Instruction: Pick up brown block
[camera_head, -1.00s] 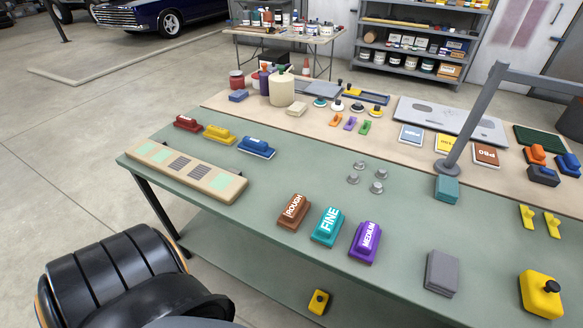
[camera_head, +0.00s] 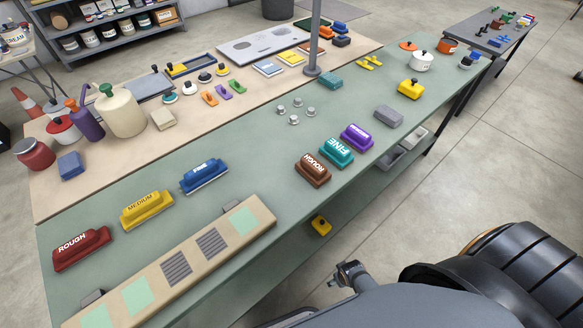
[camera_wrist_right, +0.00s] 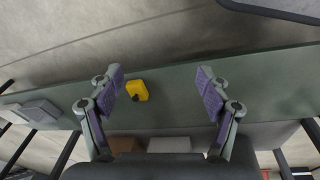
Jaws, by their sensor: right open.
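The brown block (camera_head: 313,170), marked ROUGH, lies on the green table top (camera_head: 255,165), beside the teal FINE block (camera_head: 336,152). Nothing touches it from above. In the wrist view my right gripper (camera_wrist_right: 162,86) is open with nothing between its purple-padded fingers, and the brown block cannot be made out between them. A small dark arm end (camera_head: 350,274) shows low in the head view, off the table's near edge and apart from the brown block. I cannot make out my left gripper.
A purple MEDIUM block (camera_head: 356,137) and grey block (camera_head: 388,116) continue the row. A long beige board (camera_head: 185,260) lies along the near edge. A grey post (camera_head: 314,40) stands beyond. A yellow object (camera_head: 320,226) sits below the table top.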

